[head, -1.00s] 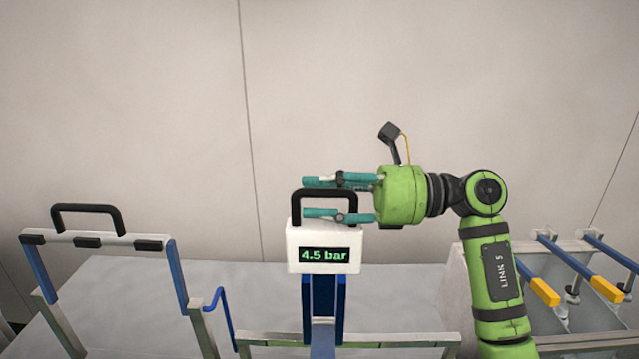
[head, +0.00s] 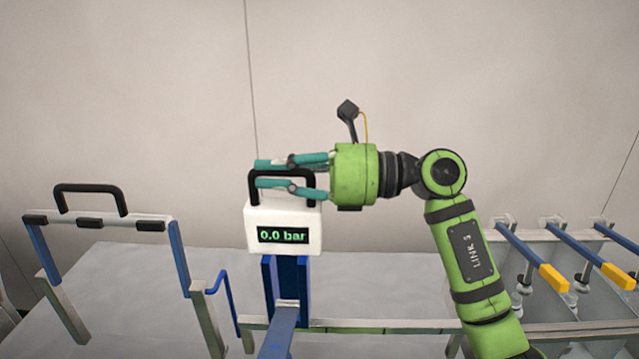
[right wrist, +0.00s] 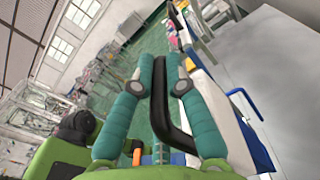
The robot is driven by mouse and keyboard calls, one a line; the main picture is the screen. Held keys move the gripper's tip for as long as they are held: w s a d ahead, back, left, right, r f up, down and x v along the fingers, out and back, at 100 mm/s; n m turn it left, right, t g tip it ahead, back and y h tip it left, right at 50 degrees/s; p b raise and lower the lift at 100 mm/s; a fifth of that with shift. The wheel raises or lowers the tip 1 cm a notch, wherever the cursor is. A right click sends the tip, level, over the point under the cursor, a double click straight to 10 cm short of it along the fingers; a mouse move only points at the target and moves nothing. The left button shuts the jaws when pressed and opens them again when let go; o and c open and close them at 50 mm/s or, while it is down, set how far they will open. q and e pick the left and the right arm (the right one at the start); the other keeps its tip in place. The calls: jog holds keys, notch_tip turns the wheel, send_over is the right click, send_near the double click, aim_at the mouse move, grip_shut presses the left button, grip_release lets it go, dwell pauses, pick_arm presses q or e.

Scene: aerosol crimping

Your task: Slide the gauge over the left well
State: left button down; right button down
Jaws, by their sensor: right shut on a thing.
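The gauge (head: 284,228) is a white box with a black loop handle and a green readout of 0.0 bar. It sits at the top of a blue upright (head: 270,287) behind a blue arm that points toward me. My right gripper (head: 257,174) reaches in from the right and is shut on the gauge's black handle. In the right wrist view the handle (right wrist: 170,115) runs between the teal fingers. My left gripper is not in view. I cannot make out the left well; the area below the gauge is cut off or hidden.
A metal rail (head: 383,327) with green parts runs behind the upright. A blue-and-grey frame with a black handle (head: 90,189) stands at left, beside a bent blue rod (head: 228,300). At right is a metal bin (head: 515,262) with yellow-tipped blue levers (head: 553,278).

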jog(key=a, duration=0.4)
jog(key=shift+a, duration=0.15)
jog(key=c, duration=1.5)
grip_release()
jog(key=shift+r, duration=0.1)
jog(key=shift+o, duration=1.1)
jog(key=shift+a, duration=0.3)
jog(key=shift+d, duration=0.25)
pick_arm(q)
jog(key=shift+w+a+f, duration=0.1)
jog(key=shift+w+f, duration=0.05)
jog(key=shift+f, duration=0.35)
pick_arm(e)
jog(key=d, duration=1.1)
jog(key=shift+d, duration=0.25)
